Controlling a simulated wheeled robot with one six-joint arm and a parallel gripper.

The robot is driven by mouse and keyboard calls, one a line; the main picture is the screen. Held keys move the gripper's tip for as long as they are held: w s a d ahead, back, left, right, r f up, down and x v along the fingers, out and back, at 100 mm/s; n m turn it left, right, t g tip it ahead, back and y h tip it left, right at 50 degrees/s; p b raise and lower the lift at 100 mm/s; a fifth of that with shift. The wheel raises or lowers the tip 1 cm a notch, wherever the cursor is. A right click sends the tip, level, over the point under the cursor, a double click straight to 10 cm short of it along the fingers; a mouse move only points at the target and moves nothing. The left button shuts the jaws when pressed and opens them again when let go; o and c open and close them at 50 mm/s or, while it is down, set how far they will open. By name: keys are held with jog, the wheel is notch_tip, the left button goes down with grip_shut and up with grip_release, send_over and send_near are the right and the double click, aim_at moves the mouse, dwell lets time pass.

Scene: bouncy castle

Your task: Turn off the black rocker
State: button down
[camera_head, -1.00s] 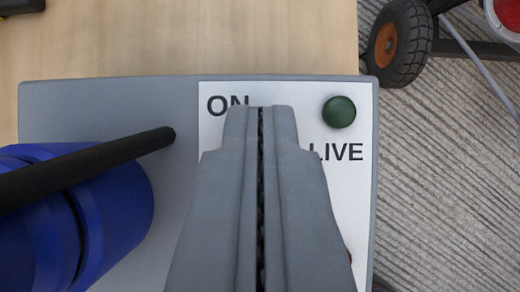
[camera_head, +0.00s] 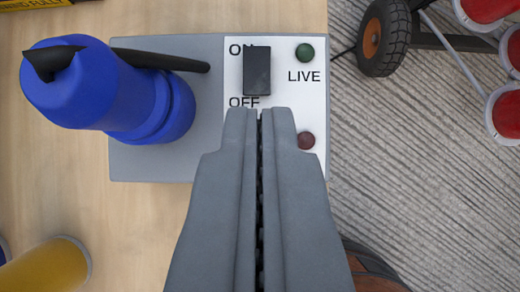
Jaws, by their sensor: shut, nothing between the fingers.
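The black rocker (camera_head: 257,71) sits upright on a white label plate (camera_head: 289,88) between the words ON above and OFF below. The plate is on the right part of a grey box (camera_head: 150,163). A dark green lamp (camera_head: 305,52) marked LIVE is to the right of the rocker, and a dark red lamp (camera_head: 306,140) is lower on the plate. My gripper (camera_head: 259,110) is shut and empty. Its tips appear just below the rocker, partly over the OFF word, and hide the lower plate. I cannot tell its height above the box or which way the rocker is tilted.
A blue bottle-like object (camera_head: 110,90) with a black bar stands over the left part of the box. A yellow cylinder (camera_head: 45,268) lies at lower left on the wooden top. At right are ribbed grey ground, a wheel (camera_head: 384,38) and red round pieces (camera_head: 506,112).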

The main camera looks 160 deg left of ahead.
jog(key=shift+s+a+r, duration=0.2)
jog(key=shift+s+r, duration=0.3)
jog(key=shift+s, duration=0.15)
jog(key=shift+s+a+r, duration=0.2)
jog(key=shift+s+r, duration=0.3)
jog(key=shift+s, duration=0.1)
jog(key=shift+r, duration=0.1)
jog(key=s+d+r+n+t+y, duration=0.2)
jog(key=s+r+t, duration=0.8)
jog(key=s+r, duration=1.7)
jog(key=s+d+n, duration=0.1)
jog(key=s+d, duration=0.1)
jog(key=s, duration=0.1)
jog(key=shift+r+n, duration=0.3)
jog(key=shift+r, duration=0.1)
